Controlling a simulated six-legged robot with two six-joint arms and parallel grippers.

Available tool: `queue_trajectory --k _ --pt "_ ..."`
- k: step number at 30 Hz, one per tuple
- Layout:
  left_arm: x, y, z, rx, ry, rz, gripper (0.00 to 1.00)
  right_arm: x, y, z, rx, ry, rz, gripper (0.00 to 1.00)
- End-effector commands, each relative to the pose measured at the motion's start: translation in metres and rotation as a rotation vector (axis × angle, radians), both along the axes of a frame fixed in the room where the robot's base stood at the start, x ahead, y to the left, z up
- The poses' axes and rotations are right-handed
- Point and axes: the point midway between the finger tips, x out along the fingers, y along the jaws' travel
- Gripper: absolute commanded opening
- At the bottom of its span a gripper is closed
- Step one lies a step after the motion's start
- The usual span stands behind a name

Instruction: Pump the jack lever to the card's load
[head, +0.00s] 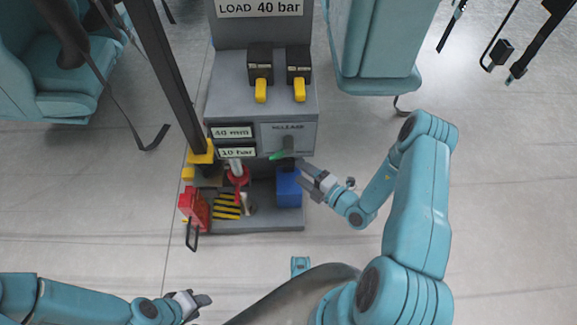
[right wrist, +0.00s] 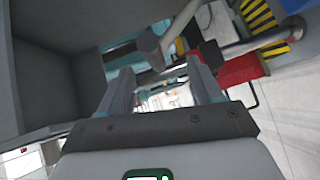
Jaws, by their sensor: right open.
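The card (head: 260,8) at the top of the grey stand reads "LOAD 40 bar". Small readouts show "40 mm" (head: 232,132) and "10 bar" (head: 237,153). A dark grey handle (head: 288,146) sits under the word RELEASE, with a green piece (head: 278,156) beside its lower end. I cannot tell which part is the jack lever. My right gripper (head: 308,181) is open, below and right of the handle, beside the blue box (head: 288,188). In the right wrist view a grey knobbed bar (right wrist: 149,42) lies beyond the open fingers (right wrist: 163,88). My left gripper (head: 203,301) is low, away from the stand; its jaw state is unclear.
Two yellow-tipped switches (head: 261,90) stand on the stand's top. Below are a red ring (head: 238,178), a yellow-black striped plate (head: 227,206) and a red box (head: 193,207) with a black handle. A dark post (head: 165,70) rises left. Floor between my arms is mostly clear.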

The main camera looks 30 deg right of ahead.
Motion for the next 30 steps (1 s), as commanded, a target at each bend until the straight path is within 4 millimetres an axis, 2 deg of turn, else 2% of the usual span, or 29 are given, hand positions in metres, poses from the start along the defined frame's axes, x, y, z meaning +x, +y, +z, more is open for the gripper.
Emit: queue_trajectory --k 3,9,20,21,27,30 --pt "0.000 0.000 -0.008 0.000 0.000 0.000 0.39 0.025 0.008 -0.006 -0.002 -0.002 0.005 0.65" --pt "0.000 0.000 -0.014 0.000 0.000 0.000 0.39 0.051 0.015 -0.009 0.001 0.000 0.005 0.65" --pt "0.000 0.000 -0.014 0.000 0.000 0.000 0.39 0.058 0.017 -0.008 0.001 0.001 0.003 0.65" --pt "0.000 0.000 -0.014 0.000 0.000 0.000 0.39 0.058 0.017 -0.008 0.001 0.001 0.003 0.61" --pt "0.000 0.000 -0.014 0.000 0.000 0.000 0.39 0.058 0.016 -0.008 0.000 0.000 0.003 0.00" --pt "0.000 0.000 -0.016 0.000 0.000 0.000 0.39 0.057 0.017 -0.010 -0.002 -0.004 0.003 0.00"
